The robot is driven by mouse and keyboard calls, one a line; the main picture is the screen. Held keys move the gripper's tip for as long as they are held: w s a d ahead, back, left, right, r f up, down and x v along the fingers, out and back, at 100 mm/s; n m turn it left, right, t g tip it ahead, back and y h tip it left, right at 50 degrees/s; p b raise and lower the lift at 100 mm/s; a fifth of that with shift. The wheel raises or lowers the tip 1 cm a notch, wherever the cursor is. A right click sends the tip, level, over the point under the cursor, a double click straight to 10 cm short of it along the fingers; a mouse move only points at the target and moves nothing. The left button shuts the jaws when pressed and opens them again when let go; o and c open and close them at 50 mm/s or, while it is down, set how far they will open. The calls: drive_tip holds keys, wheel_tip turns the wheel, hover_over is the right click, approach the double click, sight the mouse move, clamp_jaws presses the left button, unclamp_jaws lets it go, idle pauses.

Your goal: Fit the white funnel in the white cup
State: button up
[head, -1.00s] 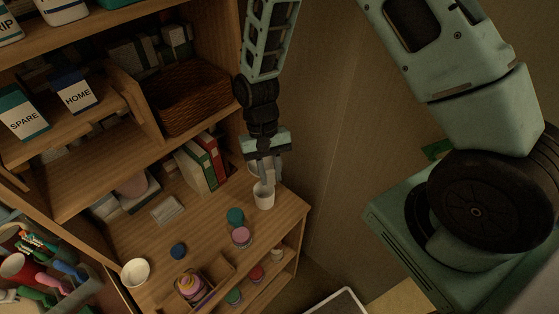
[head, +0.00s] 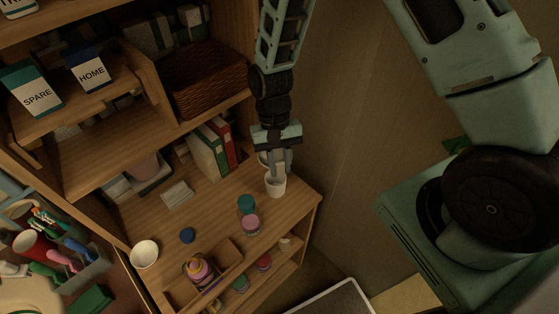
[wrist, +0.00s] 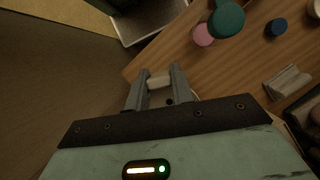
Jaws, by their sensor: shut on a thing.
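My gripper (head: 280,170) points down at the right end of the wooden desk, over the white cup (head: 275,188). Its fingers are closed on a small white piece, which I take to be the white funnel (wrist: 158,80). In the wrist view the piece sits between the two fingertips. In the head view the fingers cover most of it, and it appears at or just above the cup's rim. I cannot tell whether it is inside the cup. Another pale thing (head: 263,158) shows partly behind the fingers.
A teal-lidded jar (head: 246,203) and a pink-topped jar (head: 251,224) stand left of the cup. A white bowl (head: 145,253), a blue lid (head: 187,235) and a wooden tray (head: 218,262) are farther left. Binders (head: 212,150) stand behind. The desk's right edge is close.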

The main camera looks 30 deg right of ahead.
wheel_tip(320, 180, down, 8)
drive_tip(key=b, duration=0.5)
drive_tip(key=shift+f, duration=0.15)
drive_tip(key=shift+f, duration=0.2)
idle(1.5)
drive_tip(key=o, duration=1)
drive_tip(key=shift+c, duration=0.2)
drive_tip(key=shift+r+p, duration=2.3)
drive_tip(key=shift+r, duration=0.8)
drive_tip(key=shift+f, duration=0.1)
